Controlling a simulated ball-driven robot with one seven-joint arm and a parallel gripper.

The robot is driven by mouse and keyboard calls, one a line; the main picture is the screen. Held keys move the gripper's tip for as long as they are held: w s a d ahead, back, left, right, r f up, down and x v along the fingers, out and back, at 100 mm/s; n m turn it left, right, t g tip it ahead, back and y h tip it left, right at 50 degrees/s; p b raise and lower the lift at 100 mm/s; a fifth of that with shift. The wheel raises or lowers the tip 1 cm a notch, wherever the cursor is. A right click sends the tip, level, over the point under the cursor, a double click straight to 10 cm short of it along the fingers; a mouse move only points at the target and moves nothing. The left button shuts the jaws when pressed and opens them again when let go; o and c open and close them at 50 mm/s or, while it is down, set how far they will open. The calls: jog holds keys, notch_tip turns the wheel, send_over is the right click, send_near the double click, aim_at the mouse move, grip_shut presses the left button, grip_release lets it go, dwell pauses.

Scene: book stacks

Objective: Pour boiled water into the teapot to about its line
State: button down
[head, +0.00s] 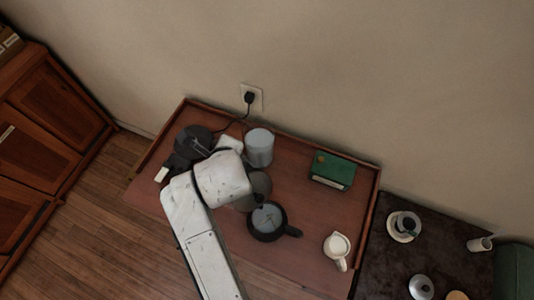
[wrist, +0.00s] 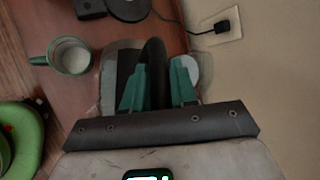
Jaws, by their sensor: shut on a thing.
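My gripper (wrist: 158,90) is shut on the black handle (wrist: 154,62) of a grey kettle (wrist: 112,72). In the head view the kettle's grey body (head: 261,184) shows only in part, past my white arm. I cannot tell whether it is off the table. A dark round pot (head: 267,219) with a black side handle stands just below it in the picture, to the right of my arm; it looks like the teapot. Its inside looks pale, and I cannot make out a line or the water level. No stream of water is visible.
The table (head: 305,216) also holds a black disc base (head: 193,140), a pale canister (head: 259,146), a green box (head: 332,169) and a white jug (head: 337,247). A green-rimmed mug (wrist: 71,55) and a green rounded thing (wrist: 22,138) show in the wrist view. A cord runs to the wall outlet (head: 258,101).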

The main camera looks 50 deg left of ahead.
jog(key=shift+f+b, duration=0.35)
jog(key=shift+w+d+r+y+b, duration=0.1)
jog(key=shift+d+r+y+b, duration=0.55)
jog(key=shift+b, duration=0.55)
dwell(2.2)
jog(key=shift+d+f, duration=0.1)
jog(key=shift+f, duration=0.05)
